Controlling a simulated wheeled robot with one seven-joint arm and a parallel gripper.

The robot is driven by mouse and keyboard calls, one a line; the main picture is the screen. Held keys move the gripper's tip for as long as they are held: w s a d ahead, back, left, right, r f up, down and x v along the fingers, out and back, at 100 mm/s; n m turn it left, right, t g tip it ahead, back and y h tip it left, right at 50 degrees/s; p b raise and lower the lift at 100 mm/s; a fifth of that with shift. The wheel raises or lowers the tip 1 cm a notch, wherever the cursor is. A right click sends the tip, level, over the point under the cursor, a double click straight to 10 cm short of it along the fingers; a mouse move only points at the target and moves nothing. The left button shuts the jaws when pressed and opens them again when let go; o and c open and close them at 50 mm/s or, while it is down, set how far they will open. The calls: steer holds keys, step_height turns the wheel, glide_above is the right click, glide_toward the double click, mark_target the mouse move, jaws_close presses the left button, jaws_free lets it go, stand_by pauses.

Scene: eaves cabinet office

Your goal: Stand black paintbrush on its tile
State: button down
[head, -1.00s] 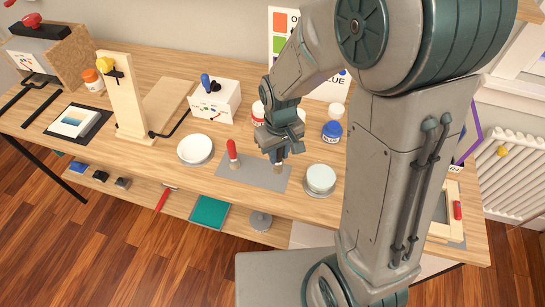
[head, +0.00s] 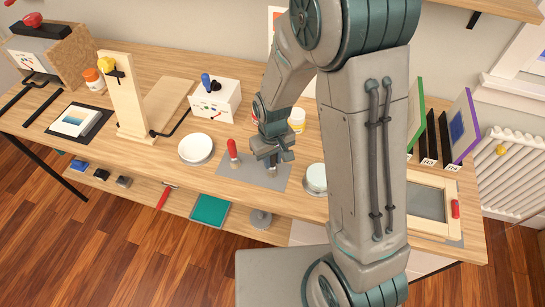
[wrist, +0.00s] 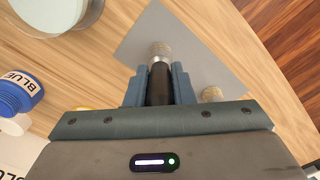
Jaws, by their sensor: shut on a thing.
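My gripper (head: 271,160) is shut on the black paintbrush (wrist: 160,85), whose dark handle shows between the two fingers in the wrist view. Its pale bristle end points away from the wrist, toward the flat grey tile (wrist: 205,62). In the head view the gripper is over the right part of the grey tile (head: 250,180), and the bristles (head: 271,173) show just below the fingers. I cannot tell whether they touch the tile. A red-handled brush (head: 232,148) stands upright on the left part of the same tile.
A white bowl (head: 196,149) stands left of the tile. A pale round pot (head: 314,178) stands close on the right, partly behind my arm. A blue-labelled jar (wrist: 18,97) shows in the wrist view. A white box (head: 214,100) stands behind.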

steer(key=shift+f, duration=0.25)
steer(key=c, duration=1.2)
jaws_free()
steer(key=shift+r, duration=0.1)
steer(key=shift+c, duration=0.2)
steer(key=shift+r, duration=0.1)
steer(key=shift+w+r, duration=0.1)
steer(key=shift+r, duration=0.5)
step_height(320, 180, up, 11)
steer(key=shift+r, duration=0.1)
steer(key=s+d+r+m+t, duration=0.3)
steer(key=s+d+r+m, duration=0.2)
steer(key=s+d+r, duration=0.4)
steer(key=shift+s+d, duration=1.45)
steer(key=shift+s, duration=0.45)
